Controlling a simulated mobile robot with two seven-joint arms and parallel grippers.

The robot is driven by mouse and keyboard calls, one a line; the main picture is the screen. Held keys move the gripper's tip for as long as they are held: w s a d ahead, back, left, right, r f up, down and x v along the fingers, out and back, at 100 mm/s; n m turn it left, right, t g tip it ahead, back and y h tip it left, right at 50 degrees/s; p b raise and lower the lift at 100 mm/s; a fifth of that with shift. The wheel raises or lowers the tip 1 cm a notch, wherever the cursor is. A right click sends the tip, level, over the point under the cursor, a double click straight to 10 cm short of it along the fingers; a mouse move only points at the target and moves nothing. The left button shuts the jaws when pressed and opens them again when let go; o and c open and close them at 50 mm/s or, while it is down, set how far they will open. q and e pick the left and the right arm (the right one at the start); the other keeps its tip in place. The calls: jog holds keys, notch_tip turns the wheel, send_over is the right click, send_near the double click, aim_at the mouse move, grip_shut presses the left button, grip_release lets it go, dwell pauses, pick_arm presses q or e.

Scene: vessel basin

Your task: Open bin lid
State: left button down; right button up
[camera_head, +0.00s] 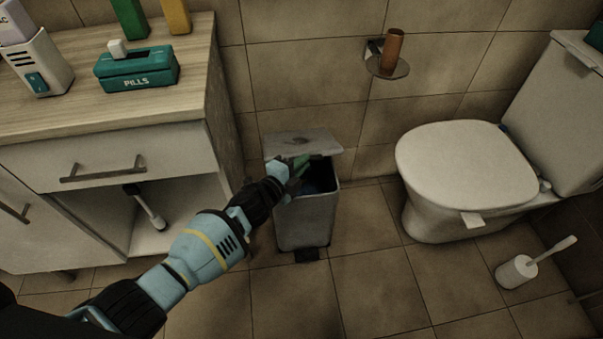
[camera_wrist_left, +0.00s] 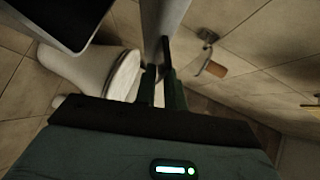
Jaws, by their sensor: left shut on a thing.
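The grey bin (camera_head: 308,225) stands on the floor between the cabinet and the toilet. Its lid (camera_head: 315,141) is raised, and the dark opening shows beneath its front edge. My left gripper (camera_head: 301,163) is at the lid's front edge, shut on it; my arm covers part of the bin's left side. In the left wrist view the lid (camera_wrist_left: 161,22) runs edge-on down to the fingers of my left gripper (camera_wrist_left: 160,82). The bin's dark opening and rim show at the upper left there (camera_wrist_left: 62,22). My right gripper is in neither view.
The cabinet (camera_head: 150,158) with a drawer and open shelf stands close at the left. The toilet (camera_head: 452,165) is to the right, with a toilet brush (camera_head: 517,271) beside it. A paper holder (camera_head: 387,66) is on the wall above. Floor in front of the bin is clear.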

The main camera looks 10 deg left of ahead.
aim_at(300, 152)
pick_arm(q)
jog(key=shift+w+a+r+p, duration=0.1)
jog(key=shift+w+r+p, duration=0.15)
jog(key=shift+r, duration=0.3)
jog(key=shift+w+a+r+p, duration=0.15)
jog(key=shift+w+r, duration=0.2)
jog(key=shift+r, duration=0.2)
jog(key=shift+w+r, duration=0.35)
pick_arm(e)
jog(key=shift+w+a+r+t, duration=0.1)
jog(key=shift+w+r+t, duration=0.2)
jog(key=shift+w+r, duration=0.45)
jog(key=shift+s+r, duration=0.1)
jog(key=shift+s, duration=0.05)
pick_arm(q)
jog(key=c, duration=1.6)
grip_release()
jog(key=shift+f, duration=0.1)
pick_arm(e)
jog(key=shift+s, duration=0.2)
